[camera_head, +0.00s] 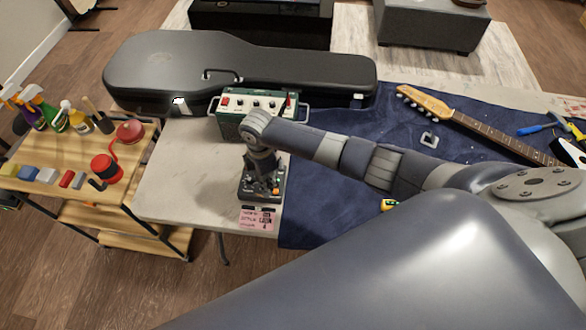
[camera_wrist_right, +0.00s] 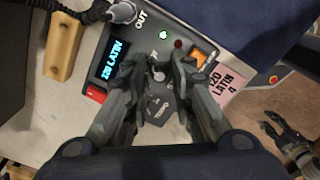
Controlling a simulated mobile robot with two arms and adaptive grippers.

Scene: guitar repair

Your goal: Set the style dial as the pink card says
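The pedal box (camera_head: 251,192) stands near the table's front edge, partly under my right gripper (camera_head: 262,182). In the right wrist view its display (camera_wrist_right: 112,63) reads "120 LATIN". A knob labelled TEMPO (camera_wrist_right: 161,108) lies below the fingertips. My right gripper's fingers (camera_wrist_right: 158,74) close in on both sides of the style dial (camera_wrist_right: 158,73), mostly hidden between them; its pointer is not readable. The pink card (camera_head: 257,220) lies at the table edge; in the right wrist view the card (camera_wrist_right: 222,86) reads "120 LATIN 4". My left gripper (camera_wrist_right: 279,134) hangs empty, fingers apart, over the floor.
A green amplifier (camera_head: 231,103) stands behind the pedal, before a black guitar case (camera_head: 240,69). A blue cloth (camera_head: 310,215) with a guitar (camera_head: 465,120) lies to the right. A wooden cart (camera_head: 110,190) with bottles stands left. The tabletop left of the pedal is clear.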

